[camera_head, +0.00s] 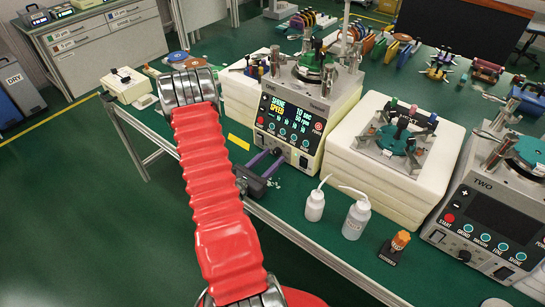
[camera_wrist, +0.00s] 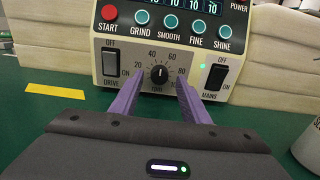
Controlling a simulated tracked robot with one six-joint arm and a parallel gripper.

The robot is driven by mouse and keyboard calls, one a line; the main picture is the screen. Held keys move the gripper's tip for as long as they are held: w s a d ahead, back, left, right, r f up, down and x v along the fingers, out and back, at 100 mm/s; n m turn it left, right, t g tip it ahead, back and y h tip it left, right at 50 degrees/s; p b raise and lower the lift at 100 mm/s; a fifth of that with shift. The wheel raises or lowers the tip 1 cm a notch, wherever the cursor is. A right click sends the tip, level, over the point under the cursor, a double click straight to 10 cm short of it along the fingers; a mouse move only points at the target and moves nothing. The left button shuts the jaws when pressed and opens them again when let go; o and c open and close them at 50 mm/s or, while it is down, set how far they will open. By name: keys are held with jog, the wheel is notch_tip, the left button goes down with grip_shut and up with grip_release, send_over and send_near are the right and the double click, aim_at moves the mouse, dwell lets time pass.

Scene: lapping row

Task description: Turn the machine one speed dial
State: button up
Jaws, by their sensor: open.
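Machine one (camera_head: 312,136) is a cream unit with a lit screen reading SHINE and SPEED, standing on the green bench. Its speed dial (camera_wrist: 159,74) is a small black knob with a scale around it, low on the front panel in the wrist view. Its white mark points roughly straight up, between 40 and 60. My gripper (camera_wrist: 160,90) is open, with one purple finger on each side of the dial and the tips close to the panel. I cannot tell whether they touch the knob. In the head view my gripper (camera_head: 263,166) is at the machine's lower front.
A drive switch (camera_wrist: 110,61) is left of the dial and a mains switch (camera_wrist: 215,77) with a green light is right. Two bottles (camera_head: 315,204) (camera_head: 356,218) and an orange-topped item (camera_head: 401,241) stand to the right. Machine two (camera_head: 490,215) is farther right.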

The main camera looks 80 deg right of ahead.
jog(key=shift+s+d, duration=0.2)
jog(key=shift+d, duration=0.25)
jog(key=shift+c, duration=0.7)
jog(key=c, duration=0.9)
